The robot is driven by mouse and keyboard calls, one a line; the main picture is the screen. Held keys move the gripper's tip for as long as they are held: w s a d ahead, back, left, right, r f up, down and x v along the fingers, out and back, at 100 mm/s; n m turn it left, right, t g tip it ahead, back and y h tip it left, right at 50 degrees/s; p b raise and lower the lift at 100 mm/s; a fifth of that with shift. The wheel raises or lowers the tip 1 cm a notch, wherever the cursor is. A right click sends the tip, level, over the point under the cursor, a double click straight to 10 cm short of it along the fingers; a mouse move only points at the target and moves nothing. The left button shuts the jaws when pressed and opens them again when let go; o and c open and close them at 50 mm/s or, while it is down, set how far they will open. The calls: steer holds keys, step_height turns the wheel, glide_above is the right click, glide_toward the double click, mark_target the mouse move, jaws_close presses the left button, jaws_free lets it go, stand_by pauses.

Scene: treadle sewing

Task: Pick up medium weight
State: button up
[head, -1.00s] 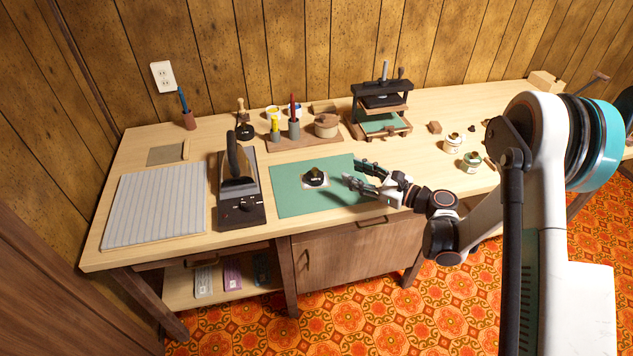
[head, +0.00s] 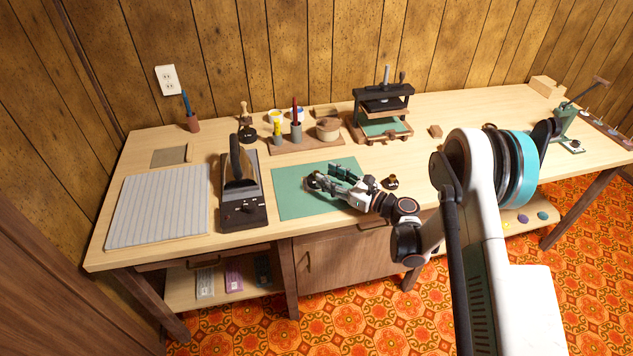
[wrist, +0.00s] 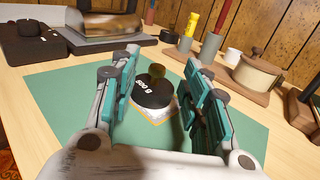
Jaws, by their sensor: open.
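A round black weight with a brassy knob and white lettering that seems to read 500 g (wrist: 153,92) stands upright on a white and orange patch on the green cutting mat (wrist: 65,110). In the wrist view it sits between the two teal-padded fingers of my gripper (wrist: 160,68), with space visible at both sides. The gripper is open and holds nothing. In the head view my gripper (head: 325,177) is low over the mat (head: 290,200), and its fingers largely hide the weight. Another small dark weight with a brassy top (head: 390,183) stands right of the mat, close beside my wrist.
A small press (head: 383,115) stands behind right. A striped pad (head: 158,203) lies far left.

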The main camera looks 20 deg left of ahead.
mark_target(316, 171)
steer(key=b+x, duration=0.1)
steer(key=x, duration=0.1)
steer(key=f+b+x, duration=0.1)
steer(key=x, duration=0.1)
steer(key=shift+a, duration=0.35)
steer(key=shift+w+a+r, duration=0.1)
steer(key=shift+w+a, duration=0.1)
steer(key=shift+a, duration=0.1)
jaws_close()
